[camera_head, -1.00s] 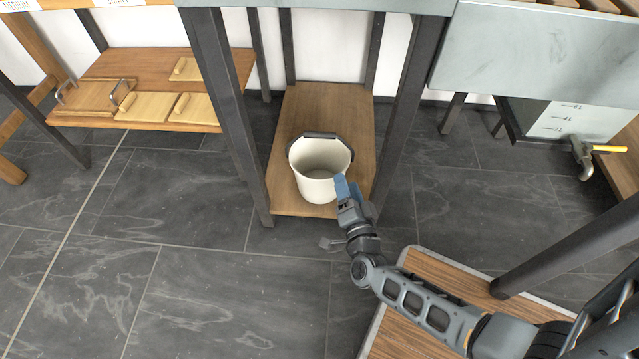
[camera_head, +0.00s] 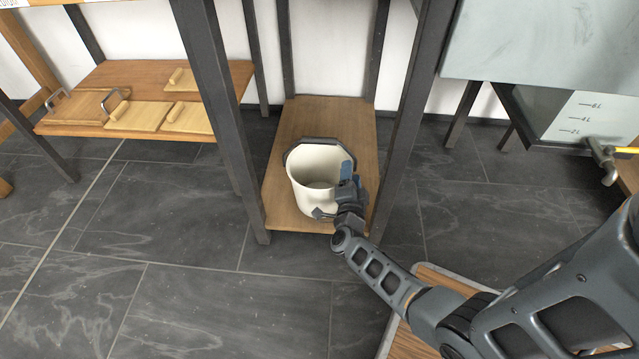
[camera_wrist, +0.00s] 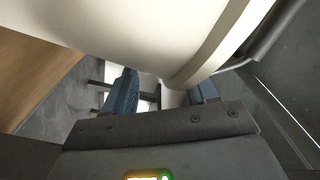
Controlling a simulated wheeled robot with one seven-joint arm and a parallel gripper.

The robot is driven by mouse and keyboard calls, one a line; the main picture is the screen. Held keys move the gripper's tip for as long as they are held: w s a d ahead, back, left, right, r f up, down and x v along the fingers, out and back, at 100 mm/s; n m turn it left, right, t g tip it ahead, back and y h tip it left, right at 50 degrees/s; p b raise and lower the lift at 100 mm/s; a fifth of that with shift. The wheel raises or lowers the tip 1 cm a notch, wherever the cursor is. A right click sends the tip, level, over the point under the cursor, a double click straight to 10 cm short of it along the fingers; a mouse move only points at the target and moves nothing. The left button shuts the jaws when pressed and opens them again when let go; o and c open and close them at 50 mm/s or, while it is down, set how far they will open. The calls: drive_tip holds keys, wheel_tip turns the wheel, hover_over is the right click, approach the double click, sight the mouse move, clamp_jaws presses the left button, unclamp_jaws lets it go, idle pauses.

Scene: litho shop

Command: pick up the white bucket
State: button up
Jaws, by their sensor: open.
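The white bucket (camera_head: 316,172) stands upright on the low wooden shelf, its dark handle lying around the far side of the rim. In the wrist view the bucket (camera_wrist: 130,30) fills the upper part, with its rim crossing close in front of the fingers. My gripper (camera_head: 336,192) is at the bucket's near right side. Its two blue fingers are apart in the wrist view (camera_wrist: 165,92), with the bucket's lower rim edge between or just above them. I cannot tell whether they touch it.
The wooden shelf (camera_head: 284,205) is framed by dark metal legs (camera_head: 398,120) on both sides. A shelf with wooden boards (camera_head: 95,125) is at the left. A grey tank with a tap (camera_head: 603,155) is at the right. The tiled floor (camera_head: 190,290) in front is clear.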

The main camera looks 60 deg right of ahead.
drive_tip(key=shift+w+d, duration=0.15)
drive_tip(key=shift+d, duration=0.25)
clamp_jaws()
drive_tip(key=shift+r, duration=0.1)
idle(0.4)
